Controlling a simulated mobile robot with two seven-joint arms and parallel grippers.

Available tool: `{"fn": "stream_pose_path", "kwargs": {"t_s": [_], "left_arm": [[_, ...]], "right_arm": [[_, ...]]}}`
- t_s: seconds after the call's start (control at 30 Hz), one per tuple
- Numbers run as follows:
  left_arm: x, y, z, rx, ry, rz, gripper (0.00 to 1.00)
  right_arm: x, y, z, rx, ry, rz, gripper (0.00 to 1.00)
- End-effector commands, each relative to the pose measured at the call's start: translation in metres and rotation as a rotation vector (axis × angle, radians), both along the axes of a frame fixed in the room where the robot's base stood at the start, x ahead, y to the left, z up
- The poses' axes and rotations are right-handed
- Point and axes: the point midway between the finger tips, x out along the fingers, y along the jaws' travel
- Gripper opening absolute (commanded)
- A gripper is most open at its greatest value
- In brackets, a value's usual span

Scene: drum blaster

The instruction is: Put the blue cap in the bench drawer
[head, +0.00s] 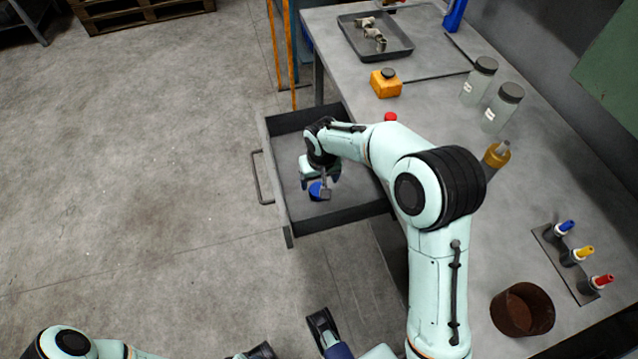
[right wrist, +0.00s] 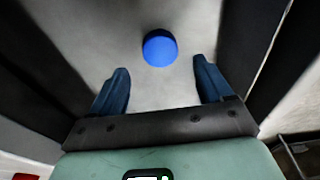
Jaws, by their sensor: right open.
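The blue cap (head: 317,191) lies on the floor of the open bench drawer (head: 284,196). In the right wrist view the cap (right wrist: 160,48) is round and bright blue, just beyond the fingertips and roughly centred between them. My right gripper (head: 322,184) is over the drawer, pointing down, and partly covers the cap in the head view. Its two dark blue fingers (right wrist: 163,82) are apart with nothing between them. My left gripper is only partly in view at the bottom edge of the head view, and its opening is unclear.
The floor left of the drawer is clear.

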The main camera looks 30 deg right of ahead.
Motion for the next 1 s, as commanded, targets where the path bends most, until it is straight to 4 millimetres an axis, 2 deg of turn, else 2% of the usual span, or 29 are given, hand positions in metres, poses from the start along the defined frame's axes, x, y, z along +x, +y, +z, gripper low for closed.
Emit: {"fn": "stream_pose_path", "kwargs": {"t_s": [0.03, 0.1, 0.33, 1.0], "left_arm": [[-0.004, -0.002, 0.005, -0.005, 0.009, -0.005, 0.43], [-0.007, -0.003, 0.008, -0.008, 0.018, -0.008, 0.43], [-0.009, -0.003, 0.013, -0.01, 0.028, -0.01, 0.43], [-0.01, -0.003, 0.013, -0.01, 0.029, -0.01, 0.43]], "right_arm": [[-0.001, 0.001, 0.015, 0.001, -0.004, 0.001, 0.79], [-0.003, 0.002, 0.029, 0.0, -0.003, 0.002, 0.79], [-0.008, 0.003, 0.057, 0.0, 0.0, 0.002, 0.79], [-0.009, 0.003, 0.061, 0.0, 0.001, 0.001, 0.79]]}}
